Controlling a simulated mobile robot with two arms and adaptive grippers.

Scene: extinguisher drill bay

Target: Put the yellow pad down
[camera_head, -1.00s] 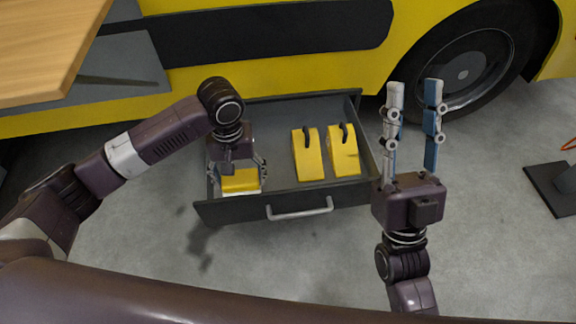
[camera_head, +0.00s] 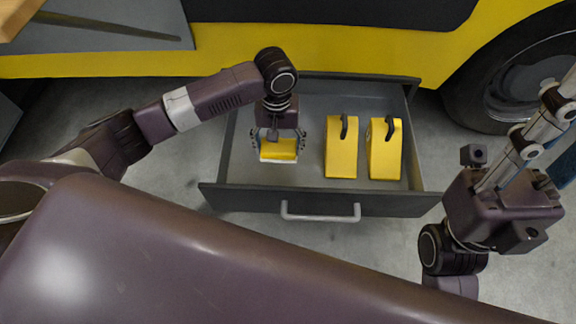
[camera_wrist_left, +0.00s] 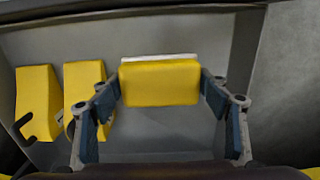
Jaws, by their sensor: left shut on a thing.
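The yellow pad (camera_head: 279,151) is between the fingers of my left gripper (camera_head: 279,143). The gripper points down and is shut on the pad, inside the outline of the open grey drawer (camera_head: 320,202), in its left part. A white layer shows along the pad's edge. In the left wrist view the pad (camera_wrist_left: 160,84) sits between the two blue-padded fingers, touched at both sides. I cannot tell whether it touches the drawer floor. My right gripper (camera_head: 566,125) is at the right edge, fingers apart and empty, partly cut off by the frame.
Two yellow wedge blocks with black handles, the nearer one (camera_head: 341,150) and the other (camera_head: 384,150), stand in the drawer right of the pad. A yellow vehicle (camera_head: 330,52) with a black tyre (camera_head: 510,85) is behind. Drawer floor is bare around the pad.

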